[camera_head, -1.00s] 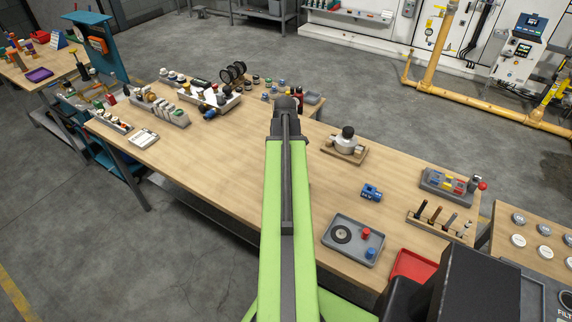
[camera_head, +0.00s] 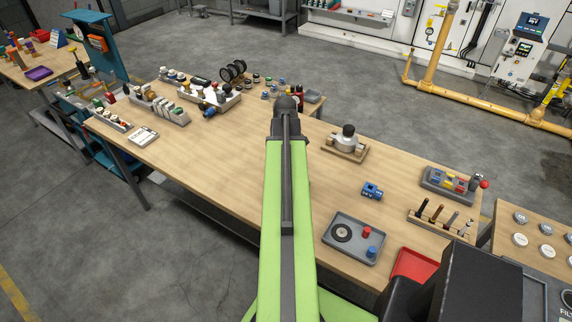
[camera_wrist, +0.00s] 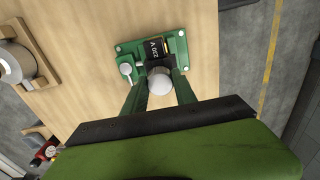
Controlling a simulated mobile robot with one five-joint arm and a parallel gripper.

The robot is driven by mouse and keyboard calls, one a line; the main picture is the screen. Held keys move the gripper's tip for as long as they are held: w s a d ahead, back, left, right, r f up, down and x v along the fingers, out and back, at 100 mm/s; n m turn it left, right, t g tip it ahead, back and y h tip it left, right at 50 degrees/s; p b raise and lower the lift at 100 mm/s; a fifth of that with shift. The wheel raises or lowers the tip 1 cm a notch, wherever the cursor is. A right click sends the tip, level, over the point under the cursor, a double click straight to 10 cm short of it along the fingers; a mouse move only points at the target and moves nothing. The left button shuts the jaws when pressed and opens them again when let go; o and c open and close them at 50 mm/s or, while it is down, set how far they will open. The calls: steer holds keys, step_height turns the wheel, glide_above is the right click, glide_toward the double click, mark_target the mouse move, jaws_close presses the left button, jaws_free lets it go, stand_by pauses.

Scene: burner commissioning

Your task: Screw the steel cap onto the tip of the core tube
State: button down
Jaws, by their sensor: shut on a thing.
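In the wrist view, my gripper (camera_wrist: 159,83) reaches down with its two dark green fingers on either side of a pale, round steel cap (camera_wrist: 159,85). The fingers are shut on the cap. Just beyond it is a green fixture (camera_wrist: 126,47) on the wooden bench, with a dark labelled block (camera_wrist: 157,49) and a small round silver knob (camera_wrist: 125,69). The core tube is not clearly visible; whether its tip is under the cap, and whether they touch, I cannot tell. In the head view my arm hides the gripper and cap.
Small-parts racks (camera_head: 160,106) fill the bench's far left. The bench between them and my arm is mostly clear.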

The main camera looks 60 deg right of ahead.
steer(key=shift+f+b, duration=0.3)
steer(key=shift+f, duration=0.05)
